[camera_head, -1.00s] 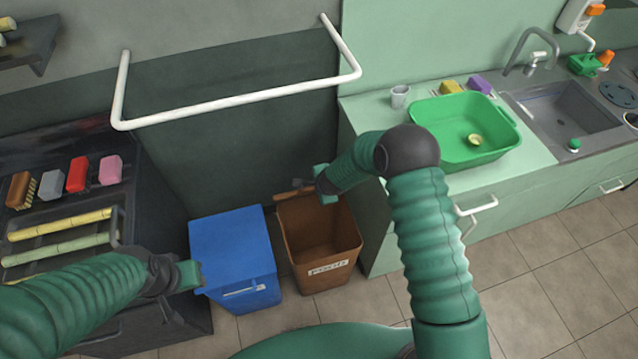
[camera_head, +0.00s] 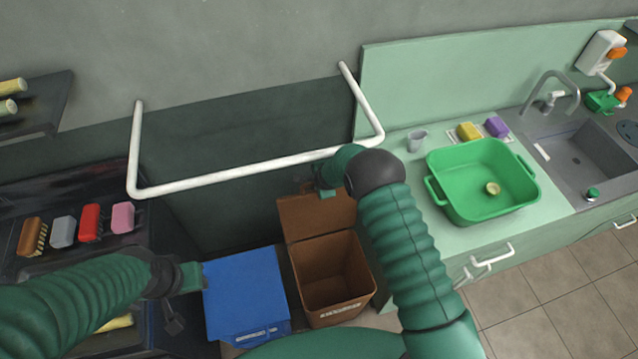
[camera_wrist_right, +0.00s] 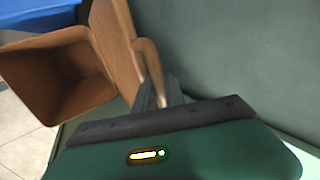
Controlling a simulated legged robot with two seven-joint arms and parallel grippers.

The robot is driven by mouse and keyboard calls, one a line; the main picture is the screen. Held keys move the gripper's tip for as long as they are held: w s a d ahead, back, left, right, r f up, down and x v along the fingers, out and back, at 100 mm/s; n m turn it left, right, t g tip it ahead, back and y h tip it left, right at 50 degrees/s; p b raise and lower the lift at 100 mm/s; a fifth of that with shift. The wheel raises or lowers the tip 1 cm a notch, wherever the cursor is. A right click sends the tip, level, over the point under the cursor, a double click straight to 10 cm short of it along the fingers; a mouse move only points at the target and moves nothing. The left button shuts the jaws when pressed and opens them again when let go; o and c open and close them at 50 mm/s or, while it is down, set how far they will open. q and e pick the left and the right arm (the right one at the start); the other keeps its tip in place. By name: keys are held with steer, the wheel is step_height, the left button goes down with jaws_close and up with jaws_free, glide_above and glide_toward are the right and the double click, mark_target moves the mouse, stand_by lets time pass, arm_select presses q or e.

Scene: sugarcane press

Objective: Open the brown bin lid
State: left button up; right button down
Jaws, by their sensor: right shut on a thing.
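The brown bin (camera_head: 335,275) stands on the floor between the blue bin and the green counter. Its lid (camera_head: 312,215) is raised at the back, and the inside of the bin shows empty. My right gripper (camera_head: 322,182) is at the top of the lid, partly hidden by my own arm. In the right wrist view the gripper (camera_wrist_right: 158,95) is shut on the brown lid's handle (camera_wrist_right: 148,62), with the lid (camera_wrist_right: 112,35) standing up beside the bin opening (camera_wrist_right: 62,80). My left gripper (camera_head: 197,276) is near the blue bin's left edge; its jaws are too small to read.
The blue bin (camera_head: 245,295) with its lid closed stands left of the brown bin. A white rail (camera_head: 250,174) juts from the wall above. A counter at right holds a green basin (camera_head: 480,215). A dark rack with brushes (camera_head: 90,222) is at left.

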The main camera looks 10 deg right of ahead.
stand_by(0.3)
steer(key=c, duration=1.5)
jaws_free()
steer(key=shift+c, duration=0.2)
steer(key=shift+o, duration=0.7)
steer(key=shift+s, duration=0.1)
steer(key=shift+s+r, duration=0.2)
steer(key=shift+r, duration=0.15)
steer(key=b+v, duration=0.1)
steer(key=v, duration=1)
steer(key=shift+w+r, duration=0.1)
steer(key=shift+r, duration=0.05)
